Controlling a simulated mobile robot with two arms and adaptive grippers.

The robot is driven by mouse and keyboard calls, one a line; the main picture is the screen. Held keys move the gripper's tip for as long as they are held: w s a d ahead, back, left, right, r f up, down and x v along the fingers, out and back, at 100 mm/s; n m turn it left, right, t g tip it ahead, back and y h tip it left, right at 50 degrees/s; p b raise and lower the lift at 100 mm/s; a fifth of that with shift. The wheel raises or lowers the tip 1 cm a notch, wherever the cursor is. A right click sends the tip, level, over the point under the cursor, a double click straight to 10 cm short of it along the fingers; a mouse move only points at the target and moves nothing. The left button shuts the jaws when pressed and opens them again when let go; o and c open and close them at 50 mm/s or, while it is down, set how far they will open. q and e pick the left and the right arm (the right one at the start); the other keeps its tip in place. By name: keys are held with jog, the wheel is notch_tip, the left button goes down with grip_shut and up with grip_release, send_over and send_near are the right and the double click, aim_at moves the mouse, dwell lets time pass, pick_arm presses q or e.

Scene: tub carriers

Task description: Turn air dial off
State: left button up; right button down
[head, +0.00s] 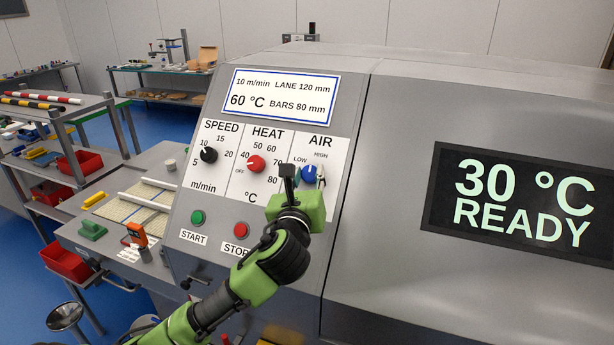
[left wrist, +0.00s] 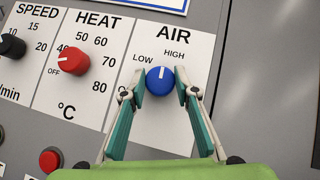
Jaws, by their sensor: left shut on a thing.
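The blue air dial (head: 309,173) is on the white panel under the word AIR, to the right of the heat dial. In the left wrist view the dial (left wrist: 160,81) has a white mark pointing up, between the LOW and HIGH labels. My left gripper (head: 305,178) is shut on the dial. In the left wrist view its two teal fingers (left wrist: 160,92) flank the dial on the left and right. A label at the dial's lower left is mostly hidden by the left finger. My right gripper is not in view.
The red heat dial (head: 256,163) points at OFF, and the black speed dial (head: 209,155) is further left. Green START (head: 198,217) and red STOP (head: 241,229) buttons are below. A display (head: 522,203) reads 30 °C READY. A cluttered side table (head: 75,232) stands left.

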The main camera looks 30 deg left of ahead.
pick_arm(q)
jog(key=n+g+y, duration=0.1)
jog(key=n, duration=0.1)
jog(key=n+g+y, duration=0.1)
jog(key=n, duration=0.1)
jog(key=shift+w+d, duration=0.1)
jog(key=shift+d, duration=0.05)
jog(key=n+g+y, duration=0.1)
jog(key=n, duration=0.1)
jog(key=n+g, duration=0.1)
jog(key=n, duration=0.1)
jog(key=shift+w+d+r+n+g+y, duration=0.1)
jog(key=shift+r+n+g+y, duration=0.05)
jog(key=shift+n+g+y, duration=0.2)
jog(key=n+g, duration=0.3)
jog(key=n, duration=0.1)
jog(key=shift+w, duration=0.1)
jog(key=n+g, duration=0.2)
jog(key=n, duration=0.1)
jog(key=shift+w+r+n+g, duration=0.1)
jog(key=shift+r+n+g, duration=0.05)
jog(key=shift+n+g, duration=0.2)
jog(key=n+g+h, duration=0.1)
jog(key=n, duration=0.1)
jog(key=n+g+h, duration=0.2)
jog(key=n, duration=0.1)
jog(key=shift+w, duration=0.1)
jog(key=shift+n+g+h, duration=0.35)
jog(key=shift+n+g, duration=0.05)
jog(key=shift+n, duration=0.3)
